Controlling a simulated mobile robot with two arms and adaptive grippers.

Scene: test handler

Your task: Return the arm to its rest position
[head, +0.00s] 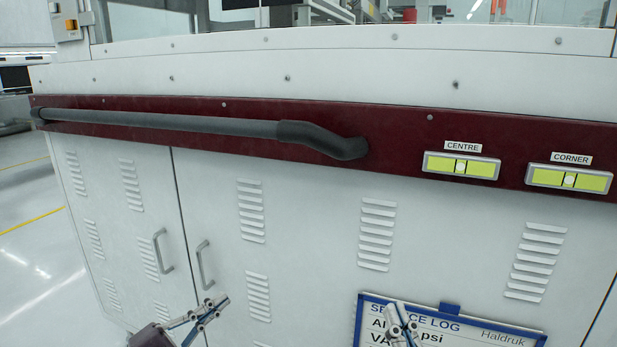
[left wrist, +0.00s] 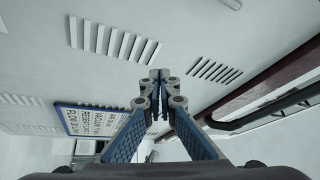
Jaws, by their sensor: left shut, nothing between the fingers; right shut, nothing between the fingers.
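My left gripper (head: 212,307) is at the bottom of the head view, left of centre, in front of the lower cabinet doors. Its fingers are together with nothing between them. The left wrist view shows the same gripper (left wrist: 160,77) with its fingertips meeting and empty. My right gripper (head: 400,318) is at the bottom edge of the head view, right of centre, in front of the service log board (head: 470,322). It is shut and empty, and most of it is cut off by the frame. Neither gripper appears to be holding anything.
A white machine cabinet (head: 320,215) fills the head view. A dark grey handrail (head: 180,121) runs along its dark red band. Two yellow-green levels labelled CENTRE (head: 461,166) and CORNER (head: 569,180) sit at the right. Door handles (head: 162,251) stick out behind my left gripper. Open floor (head: 30,225) shows at left.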

